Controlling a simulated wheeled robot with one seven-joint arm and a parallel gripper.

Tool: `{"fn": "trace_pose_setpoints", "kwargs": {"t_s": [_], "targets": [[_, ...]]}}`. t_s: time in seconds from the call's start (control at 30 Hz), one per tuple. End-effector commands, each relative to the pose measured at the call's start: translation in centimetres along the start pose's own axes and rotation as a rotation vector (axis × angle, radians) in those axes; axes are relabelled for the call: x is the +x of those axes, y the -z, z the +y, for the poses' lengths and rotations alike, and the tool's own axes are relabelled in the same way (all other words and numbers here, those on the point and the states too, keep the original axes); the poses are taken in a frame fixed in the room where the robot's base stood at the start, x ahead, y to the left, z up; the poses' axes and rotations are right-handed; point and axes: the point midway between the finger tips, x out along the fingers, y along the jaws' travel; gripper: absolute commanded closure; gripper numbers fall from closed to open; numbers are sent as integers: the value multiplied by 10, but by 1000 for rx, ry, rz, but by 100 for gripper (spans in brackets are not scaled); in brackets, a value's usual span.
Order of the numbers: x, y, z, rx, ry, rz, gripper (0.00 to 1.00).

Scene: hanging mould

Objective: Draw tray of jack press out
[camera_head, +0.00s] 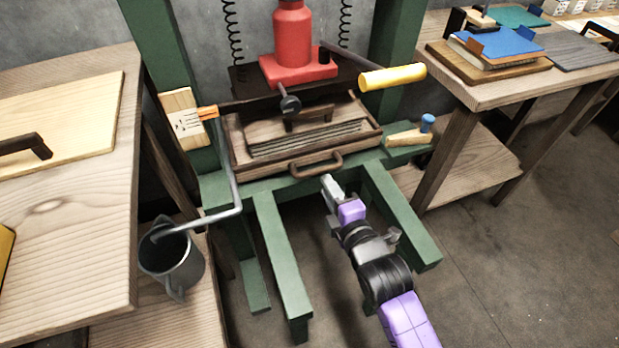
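The jack press is a green frame (290,250) with a red jack (291,35) in its middle. Its wooden tray (240,155) sits under the jack and holds a stack of thin layers with a wooden board on top. A curved brown handle (316,165) is on the tray's front wall. My gripper (326,180) is just below and in front of this handle, apart from it as far as I can see. The fingers are small and seen from behind, so their opening does not show.
A bent grey crank rod (238,190) hangs at the tray's left, above a grey jug (172,262). A yellow lever grip (392,77) sticks out at the right. Wooden tables stand left (80,200) and right (490,95). Green rails extend forward under the tray.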

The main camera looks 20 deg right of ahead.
Motion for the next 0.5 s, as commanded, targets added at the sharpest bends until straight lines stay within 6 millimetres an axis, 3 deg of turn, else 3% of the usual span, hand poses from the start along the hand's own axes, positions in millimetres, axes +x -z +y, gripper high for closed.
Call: {"fn": "trace_pose_setpoints", "kwargs": {"t_s": [0.17, 0.5], "targets": [[11, 0, -1, -28, 0, 0, 75], [60, 0, -1, -25, -1, 0, 75]]}}
